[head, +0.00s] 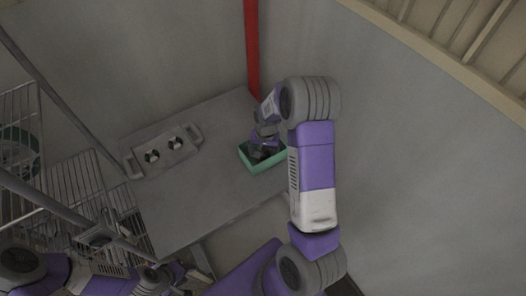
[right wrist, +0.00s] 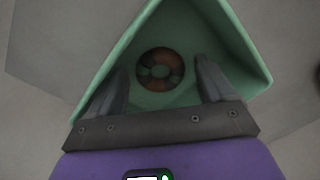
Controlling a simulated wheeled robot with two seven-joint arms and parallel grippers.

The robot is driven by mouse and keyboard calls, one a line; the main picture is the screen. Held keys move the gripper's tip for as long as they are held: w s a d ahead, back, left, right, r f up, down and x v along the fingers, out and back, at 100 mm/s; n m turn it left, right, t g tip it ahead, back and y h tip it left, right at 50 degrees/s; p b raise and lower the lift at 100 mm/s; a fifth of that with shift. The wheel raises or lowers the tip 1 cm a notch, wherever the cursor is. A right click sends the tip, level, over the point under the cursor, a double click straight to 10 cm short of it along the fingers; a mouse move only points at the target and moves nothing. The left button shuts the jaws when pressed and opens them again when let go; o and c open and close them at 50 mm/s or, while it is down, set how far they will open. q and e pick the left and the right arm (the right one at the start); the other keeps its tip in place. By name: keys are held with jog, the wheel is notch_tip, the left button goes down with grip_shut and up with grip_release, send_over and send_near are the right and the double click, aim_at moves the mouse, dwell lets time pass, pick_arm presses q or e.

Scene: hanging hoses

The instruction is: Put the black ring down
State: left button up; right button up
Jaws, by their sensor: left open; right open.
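A dark ring (right wrist: 160,55) with reddish-brown patches lies in the bottom of a green bin (right wrist: 236,38) in the right wrist view. My right gripper (right wrist: 160,84) is open, its fingers reaching into the bin on either side of the ring, with no visible grip on it. In the head view the green bin (head: 276,164) stands on the grey table, with my right gripper (head: 262,153) over it, hiding the ring. My left gripper (head: 186,272) is low at the left, near the table's front edge, and looks small and partly covered.
A grey tray (head: 165,150) with handles and two round black-and-white fittings sits on the table's (head: 205,205) left part. A wire rack (head: 75,185) stands left of the table. A red post (head: 252,50) rises behind it. The table's middle is clear.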

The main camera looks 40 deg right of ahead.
notch_tip(320, 180, up, 12)
jog(key=p, duration=0.1)
jog(key=shift+s+d+r, duration=0.15)
jog(key=shift+s+d, duration=0.15)
dwell(0.4)
